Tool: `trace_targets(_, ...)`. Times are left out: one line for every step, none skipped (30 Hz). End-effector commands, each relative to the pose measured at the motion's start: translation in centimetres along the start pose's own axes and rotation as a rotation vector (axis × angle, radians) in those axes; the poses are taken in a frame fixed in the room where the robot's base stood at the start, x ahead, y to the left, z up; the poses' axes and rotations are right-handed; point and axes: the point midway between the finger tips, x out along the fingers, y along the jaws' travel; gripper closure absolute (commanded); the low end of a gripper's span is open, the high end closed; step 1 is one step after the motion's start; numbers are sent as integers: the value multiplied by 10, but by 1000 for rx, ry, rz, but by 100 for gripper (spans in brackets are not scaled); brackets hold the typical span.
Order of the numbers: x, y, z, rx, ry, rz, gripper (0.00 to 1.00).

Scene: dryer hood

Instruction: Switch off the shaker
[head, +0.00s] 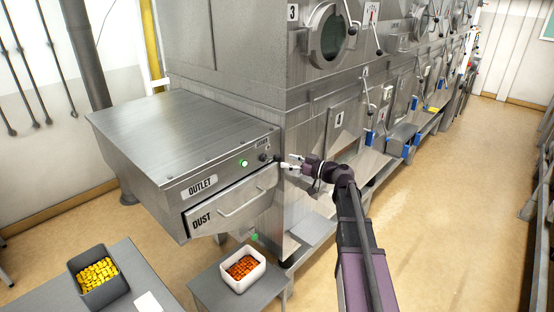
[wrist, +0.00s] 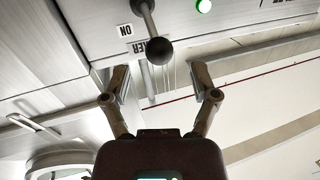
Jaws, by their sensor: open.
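The shaker switch is a short metal lever with a black ball knob (wrist: 159,51) on the front of the steel outlet housing (head: 180,135). In the wrist view, an upside-down ON label (wrist: 125,30) and a partly covered label ending in "KER" lie beside it. A green lamp (wrist: 203,6) is lit near it; it also shows in the head view (head: 244,163). My gripper (wrist: 163,82) is open and empty, its fingers either side of the line to the knob. The knob appears just beyond the fingertips; contact cannot be told. In the head view my gripper (head: 289,162) is at the housing's right corner.
A DUST drawer (head: 232,207) with a bar handle is below the lever. A white bin of orange pieces (head: 243,271) and a dark bin of yellow pieces (head: 98,279) stand on low tables. Steel dryer cabinets (head: 225,60) rise behind. The floor at right is clear.

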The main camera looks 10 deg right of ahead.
Motion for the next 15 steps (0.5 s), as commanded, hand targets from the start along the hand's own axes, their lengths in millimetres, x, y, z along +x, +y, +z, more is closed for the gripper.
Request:
trace_targets(9, 1, 0, 0, 0, -3, 23)
trace_targets(13, 0, 0, 0, 0, -3, 23)
trace_targets(18, 0, 0, 0, 0, -3, 23)
trace_targets(21, 1, 0, 0, 0, -2, 23)
trace_targets(25, 1, 0, 0, 0, -1, 23)
trace_targets(29, 1, 0, 0, 0, -1, 23)
trace_targets(31, 0, 0, 0, 0, -2, 23)
trace_targets(34, 0, 0, 0, 0, -2, 23)
trace_targets(36, 0, 0, 0, 0, -2, 23)
trace_targets(38, 0, 0, 0, 0, -1, 23)
trace_targets(39, 0, 0, 0, 0, -1, 23)
trace_targets(40, 0, 0, 0, 0, 0, 23)
trace_targets(41, 0, 0, 0, 0, 0, 23)
trace_targets(42, 0, 0, 0, 0, 0, 23)
trace_targets(42, 0, 0, 0, 0, 1, 23)
